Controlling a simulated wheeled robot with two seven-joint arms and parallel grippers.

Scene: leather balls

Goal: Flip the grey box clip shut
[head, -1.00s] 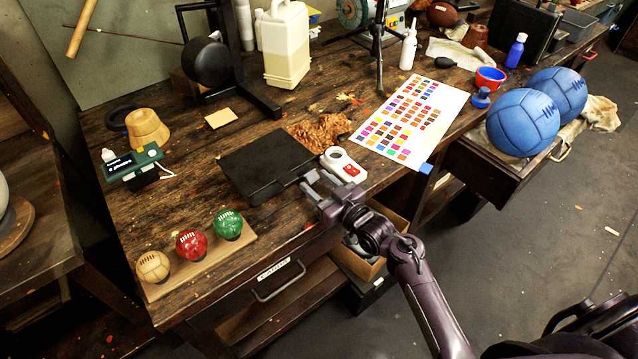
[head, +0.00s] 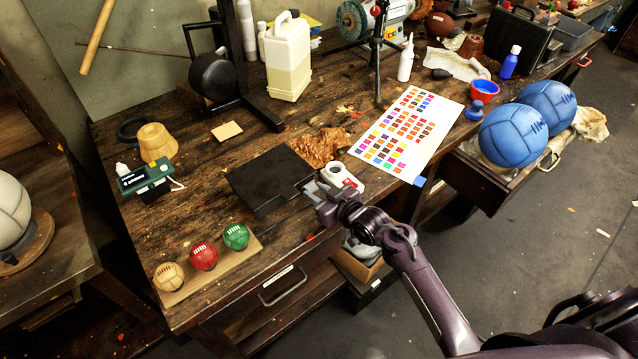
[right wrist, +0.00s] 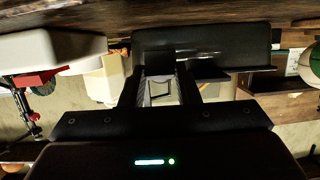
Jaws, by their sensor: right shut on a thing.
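The flat black box (head: 268,180) lies shut-looking on the workbench; it also shows in the right wrist view (right wrist: 240,40). My right gripper (head: 316,188) is at its front right edge. In the right wrist view the gripper (right wrist: 161,84) has its fingers on either side of a small grey framed piece, which looks like the grey clip (right wrist: 160,88). The gripper is shut on it. The fingers hide much of the clip in the head view, and I cannot tell its exact angle. My left gripper is not in view.
A white and red device (head: 345,178) stands close beside the right gripper. Brown scraps (head: 320,147) and a colour chart (head: 408,135) lie behind. Three small balls (head: 203,256) sit on a board at the front left. The bench between board and box is mostly clear.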

